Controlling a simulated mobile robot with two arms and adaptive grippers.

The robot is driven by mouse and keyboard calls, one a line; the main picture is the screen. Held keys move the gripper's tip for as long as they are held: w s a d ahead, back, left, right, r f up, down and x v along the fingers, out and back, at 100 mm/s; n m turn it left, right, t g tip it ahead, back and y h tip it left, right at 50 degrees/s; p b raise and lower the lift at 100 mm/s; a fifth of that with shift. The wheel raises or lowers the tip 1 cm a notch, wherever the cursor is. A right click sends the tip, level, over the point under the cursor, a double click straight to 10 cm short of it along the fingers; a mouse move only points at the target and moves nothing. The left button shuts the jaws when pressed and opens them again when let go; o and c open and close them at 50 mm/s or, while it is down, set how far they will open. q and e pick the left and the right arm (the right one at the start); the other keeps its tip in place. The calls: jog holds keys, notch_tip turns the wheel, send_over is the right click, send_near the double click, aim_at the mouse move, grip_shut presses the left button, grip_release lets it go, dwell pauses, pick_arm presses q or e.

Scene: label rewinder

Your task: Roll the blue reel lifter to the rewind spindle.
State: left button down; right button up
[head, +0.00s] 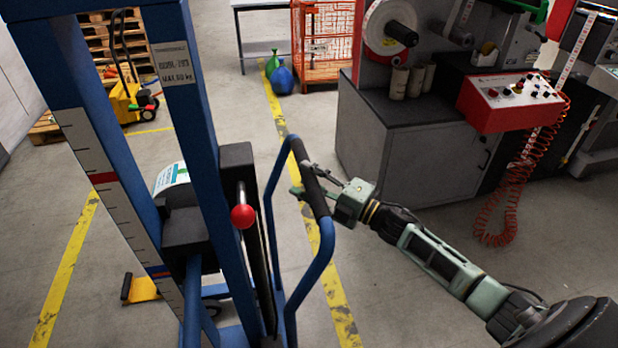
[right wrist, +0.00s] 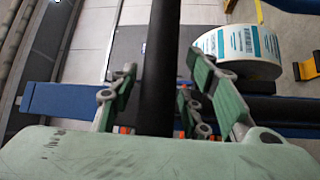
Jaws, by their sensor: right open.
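The blue reel lifter (head: 185,90) stands close in front of me, its mast filling the left of the head view. Its blue loop handle (head: 327,245) has a black grip (head: 310,178). My right gripper (head: 308,190) is at this grip, jaws open. In the right wrist view the black grip (right wrist: 160,70) runs between the open fingers (right wrist: 160,105). A label reel (head: 172,177) sits on the lifter, partly hidden by the mast; it also shows in the right wrist view (right wrist: 240,50). A spindle with a black hub (head: 402,34) and white disc is on the machine at the upper right; I cannot tell whether it is the rewind spindle. My left gripper is out of view.
A grey machine cabinet (head: 405,150) with a red control box (head: 510,100) and coiled red cable stands right. A yellow pallet truck (head: 130,100) stands back left. Open floor lies between lifter and cabinet.

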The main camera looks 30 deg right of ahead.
grip_shut()
dwell(0.3)
jog(key=shift+d, duration=0.1)
